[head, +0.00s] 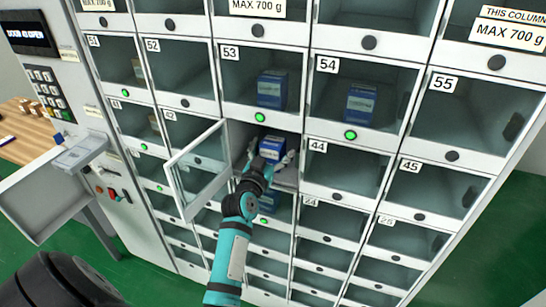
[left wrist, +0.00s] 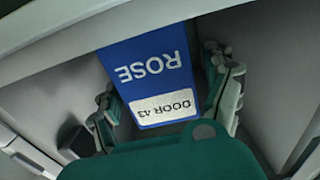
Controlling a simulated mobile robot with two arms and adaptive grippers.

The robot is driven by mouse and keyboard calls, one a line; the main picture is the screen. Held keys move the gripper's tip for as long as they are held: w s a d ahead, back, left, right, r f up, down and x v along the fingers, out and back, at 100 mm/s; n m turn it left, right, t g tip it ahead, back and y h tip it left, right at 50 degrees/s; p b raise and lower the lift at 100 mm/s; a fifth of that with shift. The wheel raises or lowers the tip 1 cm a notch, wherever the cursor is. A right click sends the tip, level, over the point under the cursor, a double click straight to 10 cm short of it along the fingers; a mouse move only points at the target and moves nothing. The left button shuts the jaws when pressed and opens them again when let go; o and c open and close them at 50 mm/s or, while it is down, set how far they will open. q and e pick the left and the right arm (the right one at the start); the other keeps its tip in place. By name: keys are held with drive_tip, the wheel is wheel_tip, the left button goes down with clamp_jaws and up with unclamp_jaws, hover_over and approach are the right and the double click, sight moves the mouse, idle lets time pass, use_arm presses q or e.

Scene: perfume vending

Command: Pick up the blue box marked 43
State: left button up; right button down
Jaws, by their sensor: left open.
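The blue box (head: 272,147) stands in the open compartment between doors 42 and 44. In the left wrist view the blue box (left wrist: 150,75) shows upside-down lettering, ROSE, and a white label, DOOR 43. My left gripper (head: 267,158) reaches into this compartment. In the left wrist view my left gripper (left wrist: 165,85) is open, with one finger on each side of the box. Gaps show between the fingers and the box, so it is not gripped. The compartment's clear door (head: 200,170) stands open to the left. My right gripper is not in view.
Other blue boxes stand behind closed doors 53 (head: 271,89) and 54 (head: 360,104), and another (head: 268,200) sits below. Compartment walls and a shelf edge closely surround my left gripper. A keypad panel (head: 45,92) and tray (head: 78,152) stand at the left.

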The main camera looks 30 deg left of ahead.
use_arm(q)
drive_tip(key=shift+w+a, duration=0.1)
drive_tip(key=shift+w, duration=0.25)
drive_tip(key=shift+s+r, duration=0.1)
drive_tip(key=shift+s, duration=0.05)
drive_tip(key=shift+c, duration=1.6)
drive_tip(key=c, duration=1)
